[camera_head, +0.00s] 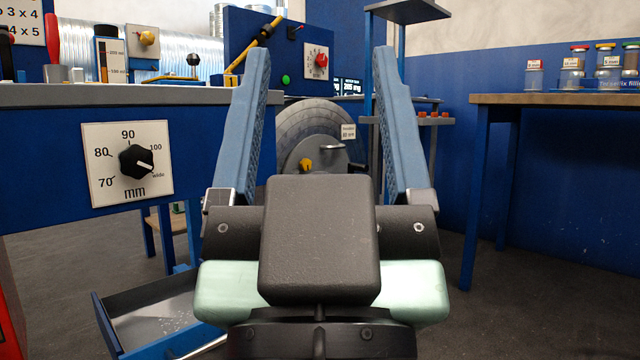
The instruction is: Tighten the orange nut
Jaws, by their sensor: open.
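My gripper (320,62) is in the middle of the view, pointing away from me. Its two blue fingers stand wide apart with nothing between them. Beyond the fingers, a large grey round duct or drum (312,125) shows at floor level. On its front face is a small yellow-orange piece (306,165), perhaps the orange nut; its exact shape is too small to tell. My gripper's body hides the lower part of the drum. The piece is seen between the fingers but farther off, not touched by them.
A bench with a black dial (136,161) on a white mm plate (104,188) is at left. An open blue drawer or tray (150,325) sits low at left. A wooden-topped table (560,99) with jars stands at right. A shelf behind holds several small orange pieces (433,114). Floor at right is clear.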

